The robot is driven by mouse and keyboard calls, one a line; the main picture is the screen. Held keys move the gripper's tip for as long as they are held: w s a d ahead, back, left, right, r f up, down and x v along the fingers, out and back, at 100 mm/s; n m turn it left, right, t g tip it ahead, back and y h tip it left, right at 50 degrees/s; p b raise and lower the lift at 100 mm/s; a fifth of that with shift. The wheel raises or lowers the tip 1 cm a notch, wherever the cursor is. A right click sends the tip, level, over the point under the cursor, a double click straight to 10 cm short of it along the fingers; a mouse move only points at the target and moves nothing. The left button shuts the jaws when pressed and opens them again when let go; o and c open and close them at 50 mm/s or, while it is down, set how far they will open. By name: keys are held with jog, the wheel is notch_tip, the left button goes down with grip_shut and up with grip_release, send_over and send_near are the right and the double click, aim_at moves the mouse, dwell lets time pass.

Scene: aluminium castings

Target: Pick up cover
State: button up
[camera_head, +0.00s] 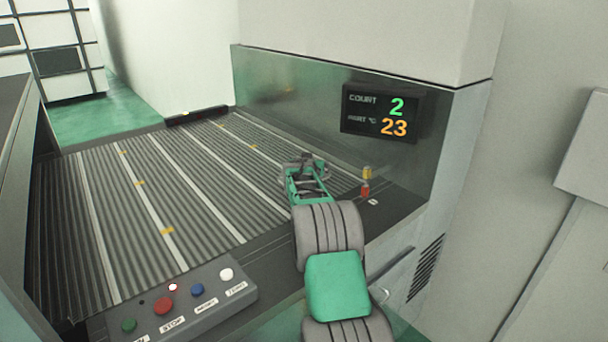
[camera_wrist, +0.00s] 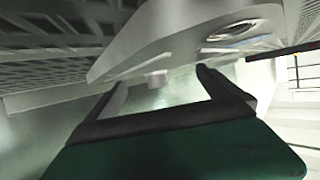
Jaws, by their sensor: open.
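My gripper (camera_head: 306,168) is over the right end of the ribbed conveyor bed in the head view. In the wrist view its two dark fingers (camera_wrist: 160,82) are open, with a gap between them. A pale grey cast part (camera_wrist: 180,42), which looks like the cover, fills the upper middle of the wrist view, close beyond the fingers. It has a round hole at its right, and a small pale stub shows in the gap between the fingertips. I cannot tell whether the fingers touch it. In the head view my gripper and arm hide most of this spot, and I cannot make out the cover.
The ribbed conveyor (camera_head: 165,185) is otherwise bare, with light strips and small yellow marks. A button panel (camera_head: 180,298) stands at its front. A small red and yellow post (camera_head: 366,182) is right of my gripper. A wall display (camera_head: 381,115) reads 2 and 23.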

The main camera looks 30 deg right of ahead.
jog(key=shift+c, duration=0.2)
jog(key=shift+s+f, duration=0.1)
jog(key=shift+f, duration=0.25)
grip_shut()
dwell(0.5)
jog(key=shift+r, duration=0.1)
